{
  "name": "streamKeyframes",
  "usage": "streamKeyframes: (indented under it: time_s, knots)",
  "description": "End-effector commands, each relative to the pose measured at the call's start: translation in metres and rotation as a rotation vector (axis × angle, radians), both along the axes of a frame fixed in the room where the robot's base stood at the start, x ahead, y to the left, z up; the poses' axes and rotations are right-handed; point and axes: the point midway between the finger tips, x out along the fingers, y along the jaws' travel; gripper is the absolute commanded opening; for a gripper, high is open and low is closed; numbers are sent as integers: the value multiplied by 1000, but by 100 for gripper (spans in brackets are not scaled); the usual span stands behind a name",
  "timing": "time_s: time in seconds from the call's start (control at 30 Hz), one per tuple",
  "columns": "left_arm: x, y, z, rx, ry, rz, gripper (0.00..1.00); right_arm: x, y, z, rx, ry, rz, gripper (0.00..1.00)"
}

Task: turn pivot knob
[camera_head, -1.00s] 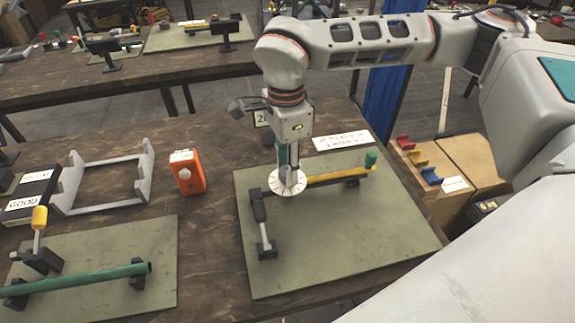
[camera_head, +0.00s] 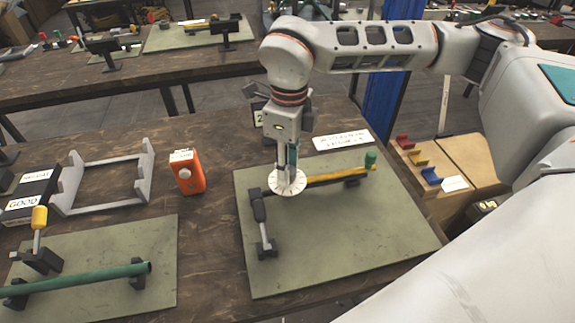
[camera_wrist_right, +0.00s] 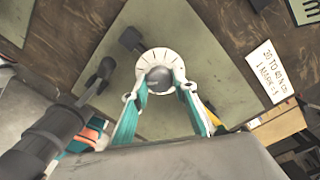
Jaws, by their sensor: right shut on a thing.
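The pivot knob shows in the right wrist view as a round grey knob (camera_wrist_right: 159,79) at the centre of a white dial (camera_wrist_right: 147,62) with dark marks. In the head view the dial (camera_head: 275,187) sits at the left end of the yellow bar (camera_head: 325,179) on the right green mat. My right gripper (camera_head: 289,180) points down at the dial and is shut on the knob. Its two green-and-grey fingers flank the knob in the right wrist view (camera_wrist_right: 160,85). In the head view the fingers hide most of the knob. My left gripper is not in view.
A white sign (camera_head: 342,140) and an orange device (camera_head: 188,172) are nearby. The mat's front right is clear.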

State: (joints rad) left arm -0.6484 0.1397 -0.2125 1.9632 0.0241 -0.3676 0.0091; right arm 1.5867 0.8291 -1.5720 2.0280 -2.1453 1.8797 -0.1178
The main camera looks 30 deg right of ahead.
Motion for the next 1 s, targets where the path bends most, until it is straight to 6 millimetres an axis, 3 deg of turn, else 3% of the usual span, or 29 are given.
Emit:
streamKeyframes:
  time_s: [0.6,1.0]
  knots:
    - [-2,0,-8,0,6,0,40,-1,0,-1,0,0,-561,6]
    - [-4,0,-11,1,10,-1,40,-1,0,0,0,0,-770,6]
